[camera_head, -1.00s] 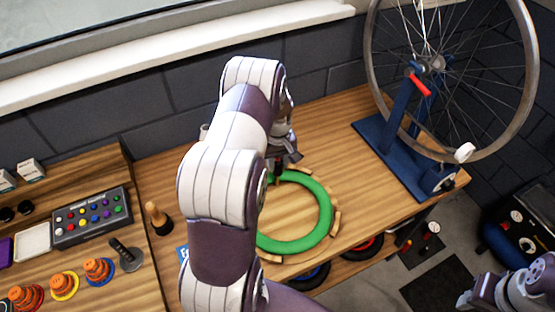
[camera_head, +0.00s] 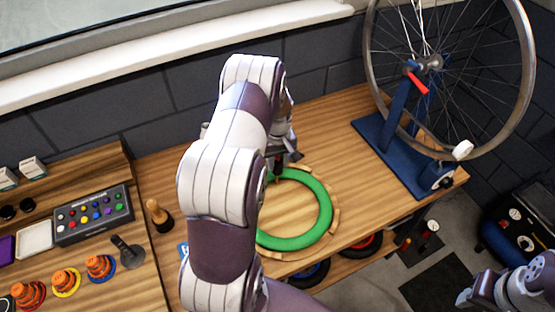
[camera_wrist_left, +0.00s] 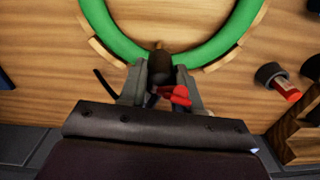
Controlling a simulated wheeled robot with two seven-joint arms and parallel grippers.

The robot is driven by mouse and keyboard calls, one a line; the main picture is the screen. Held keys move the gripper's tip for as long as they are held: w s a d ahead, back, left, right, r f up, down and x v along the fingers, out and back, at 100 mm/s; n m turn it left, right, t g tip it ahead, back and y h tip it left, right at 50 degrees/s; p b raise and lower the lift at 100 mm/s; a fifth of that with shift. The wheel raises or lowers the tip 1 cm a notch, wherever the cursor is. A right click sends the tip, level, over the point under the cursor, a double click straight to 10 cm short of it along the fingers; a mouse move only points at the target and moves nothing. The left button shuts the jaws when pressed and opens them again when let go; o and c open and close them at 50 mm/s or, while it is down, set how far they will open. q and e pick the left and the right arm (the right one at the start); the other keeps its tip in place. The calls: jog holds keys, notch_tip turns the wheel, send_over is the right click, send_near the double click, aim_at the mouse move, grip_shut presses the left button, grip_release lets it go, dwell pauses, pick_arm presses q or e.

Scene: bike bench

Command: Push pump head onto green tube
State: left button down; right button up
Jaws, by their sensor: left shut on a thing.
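The green tube (camera_head: 322,215) lies as a ring on the wooden bench, held among several curved wooden blocks; it also shows in the left wrist view (camera_wrist_left: 98,20). My left gripper (camera_head: 285,160) is at the ring's far edge, partly hidden by my arm. In the left wrist view my left gripper (camera_wrist_left: 155,88) is shut on the dark pump head (camera_wrist_left: 160,66), which has a red lever (camera_wrist_left: 177,95). The pump head's tip overlaps the tube's edge in that view; I cannot tell whether it is seated. My right gripper (camera_head: 464,299) is at the lower right, its jaws unclear.
A wheel (camera_head: 527,75) on a blue stand (camera_head: 385,145) is at the bench's right end. A button box (camera_head: 95,215), orange stacked cones (camera_head: 66,281) and a wooden-handled tool (camera_head: 158,215) are at the left. Bare bench lies right of the ring.

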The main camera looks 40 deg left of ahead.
aim_at(278, 168)
dwell(0.3)
pick_arm(q)
jog(key=shift+f+b, duration=1.1)
jog(key=shift+f, duration=0.55)
jog(key=c, duration=0.7)
grip_release()
jog(key=shift+r, duration=0.1)
notch_tip(278, 168, up, 13)
jog(key=b, duration=0.3)
jog(key=shift+w+f+m, duration=0.15)
jog(key=shift+f+m, duration=0.15)
jog(key=shift+m, duration=0.1)
jog(key=s+d+m, duration=0.3)
jog(key=s+d, duration=0.2)
jog(key=d, duration=0.1)
jog(key=s+d+m+t, duration=0.1)
jog(key=s+d+m, duration=0.3)
jog(key=d, duration=0.2)
jog(key=s+d+m, duration=0.3)
jog(key=s+d, duration=0.2)
jog(key=d, duration=0.1)
jog(key=shift+s+d, duration=0.35)
